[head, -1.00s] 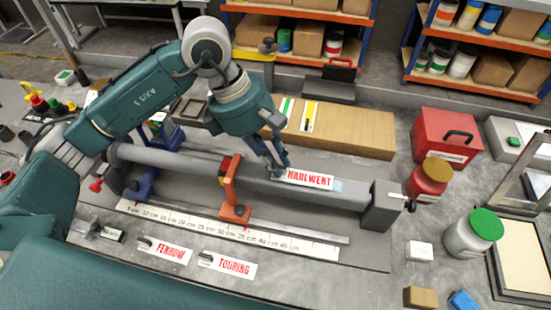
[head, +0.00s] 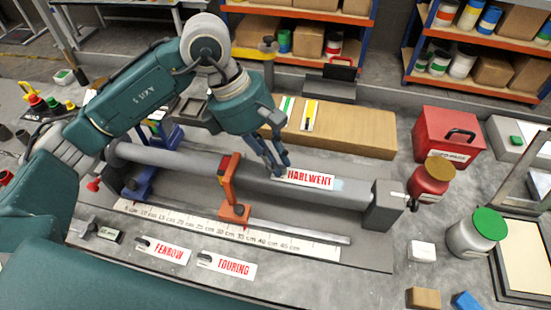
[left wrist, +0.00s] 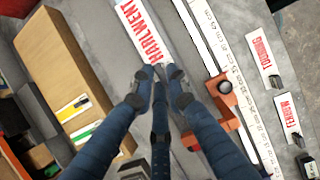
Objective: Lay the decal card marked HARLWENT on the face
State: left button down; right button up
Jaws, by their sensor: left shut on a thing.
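The HARLWENT card (head: 311,179), white with red letters, is at the grey bar's (head: 345,192) upper face, toward its right part. My left gripper (head: 281,172) is shut on the card's left end; in the left wrist view the fingertips (left wrist: 161,76) meet at the card's lower end (left wrist: 142,38). I cannot tell whether the card lies flat on the face or is just above it. The FERROW card (head: 163,250) and TOURING card (head: 227,264) lie on the bench in front of the ruler. My right gripper is not in view.
An orange clamp (head: 233,208) stands over the bar just left of the card. A ruler (head: 250,231) lies in front of the bar. A long cardboard box (head: 355,133) is behind it. A red can (head: 429,181) and a green-lidded jar (head: 474,236) stand at right.

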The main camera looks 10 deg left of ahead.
pick_arm(q)
jog(key=c, duration=1.6)
grip_release()
jog(key=shift+c, duration=0.2)
jog(key=shift+o, duration=0.3)
jog(key=o, duration=0.4)
jog(key=shift+r+p, duration=1.25)
jog(key=shift+r, duration=1.8)
